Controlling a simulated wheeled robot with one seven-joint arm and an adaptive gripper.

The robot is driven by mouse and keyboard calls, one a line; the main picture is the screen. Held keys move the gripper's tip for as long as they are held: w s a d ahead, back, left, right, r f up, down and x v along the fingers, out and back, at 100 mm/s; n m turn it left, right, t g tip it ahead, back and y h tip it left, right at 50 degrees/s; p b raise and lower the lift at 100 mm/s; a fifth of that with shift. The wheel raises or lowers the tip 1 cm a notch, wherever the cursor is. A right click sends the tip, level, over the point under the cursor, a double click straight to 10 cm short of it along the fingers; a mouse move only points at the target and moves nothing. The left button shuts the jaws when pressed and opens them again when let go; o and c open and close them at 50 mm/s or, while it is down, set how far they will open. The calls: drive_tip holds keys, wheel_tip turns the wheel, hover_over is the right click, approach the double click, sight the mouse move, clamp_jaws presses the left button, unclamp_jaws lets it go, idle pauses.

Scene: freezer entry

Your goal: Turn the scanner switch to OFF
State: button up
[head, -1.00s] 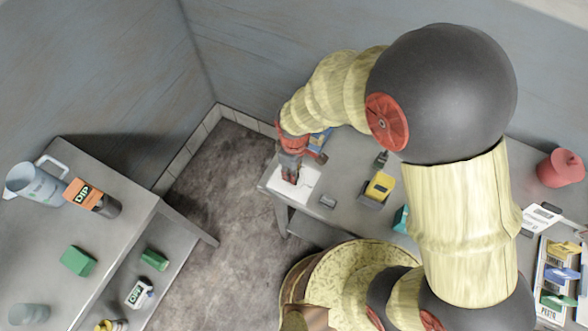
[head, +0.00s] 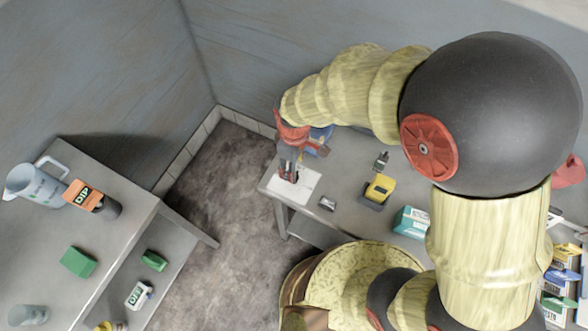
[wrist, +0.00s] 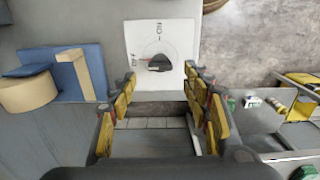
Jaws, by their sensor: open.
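The switch is a dark round knob (wrist: 160,62) on a white plate (wrist: 180,35).
A blue block with a tan part (wrist: 75,75) stands left of the plate in the wrist view. A small grey item (head: 327,203), a yellow device in a dark holder (head: 378,188) and a teal-white box (head: 411,222) stand on the table. Another table (head: 130,225) is at left.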

wheel_tip(320, 180, up, 7)
drive_tip(key=shift+r, duration=0.15)
idle(0.7)
drive_tip(key=s+d+r+m+t+b, duration=0.2)
drive_tip(key=s+d+r+m+b, duration=0.2)
drive_tip(key=d, duration=0.7)
drive_tip(key=s+d+r+m+t+b, duration=0.3)
drive_tip(key=d+r+m, duration=0.5)
drive_tip(key=d, duration=0.3)
drive_tip(key=shift+s+d+m+t+b, duration=0.15)
drive_tip(key=shift+s+m+t+b, duration=0.15)
drive_tip(key=shift+s+m+b, duration=0.45)
drive_tip(key=shift+r, duration=0.1)
